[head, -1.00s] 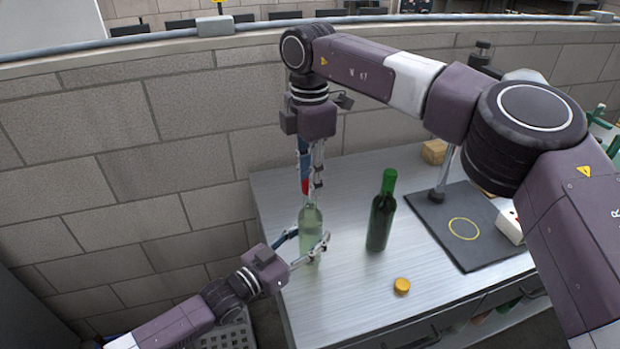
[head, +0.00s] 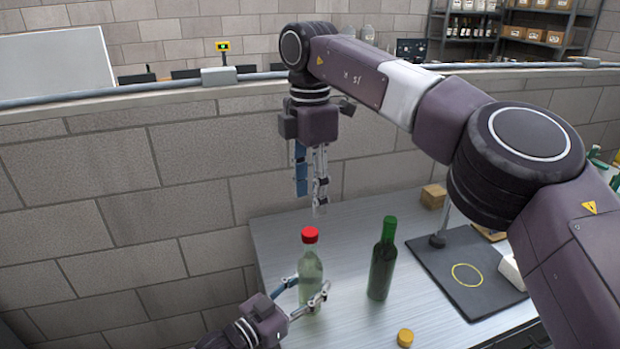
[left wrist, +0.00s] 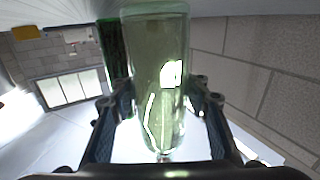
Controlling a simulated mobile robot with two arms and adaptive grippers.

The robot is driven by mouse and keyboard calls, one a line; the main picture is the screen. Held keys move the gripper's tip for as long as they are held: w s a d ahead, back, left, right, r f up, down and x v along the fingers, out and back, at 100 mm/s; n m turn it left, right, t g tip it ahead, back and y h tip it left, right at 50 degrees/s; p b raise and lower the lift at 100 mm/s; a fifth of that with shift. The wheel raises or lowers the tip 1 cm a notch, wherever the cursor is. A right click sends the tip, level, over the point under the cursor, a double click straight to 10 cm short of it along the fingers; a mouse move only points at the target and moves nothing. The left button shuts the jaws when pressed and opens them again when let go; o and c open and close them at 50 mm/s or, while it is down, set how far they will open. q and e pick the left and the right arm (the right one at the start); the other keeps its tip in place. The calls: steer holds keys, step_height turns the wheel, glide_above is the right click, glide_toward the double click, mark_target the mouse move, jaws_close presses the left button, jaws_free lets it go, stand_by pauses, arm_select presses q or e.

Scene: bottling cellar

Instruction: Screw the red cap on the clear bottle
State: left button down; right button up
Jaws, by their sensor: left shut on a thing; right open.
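The clear bottle (head: 311,268) stands upright on the metal worktop, and the red cap (head: 310,235) sits on top of its neck. My left gripper (head: 306,297) is shut on the lower body of the bottle. In the left wrist view the bottle (left wrist: 157,70) is between the two fingers of my left gripper (left wrist: 157,105); the cap is out of that view. My right gripper (head: 311,208) is open and empty, fingers pointing down, above the cap and apart from it.
A green bottle (head: 383,262) stands to the right of the clear bottle. A yellow cap (head: 405,338) lies near the front. A dark mat (head: 440,262) with a yellow ring and a wooden block (head: 433,196) are farther right. The worktop's left edge is close to the clear bottle.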

steer(key=shift+r, duration=1.85)
arm_select(q)
steer(key=c, duration=1)
jaws_free()
steer(key=shift+s+a+f, duration=0.1)
steer(key=shift+s+a, duration=0.25)
steer(key=v, duration=1.1)
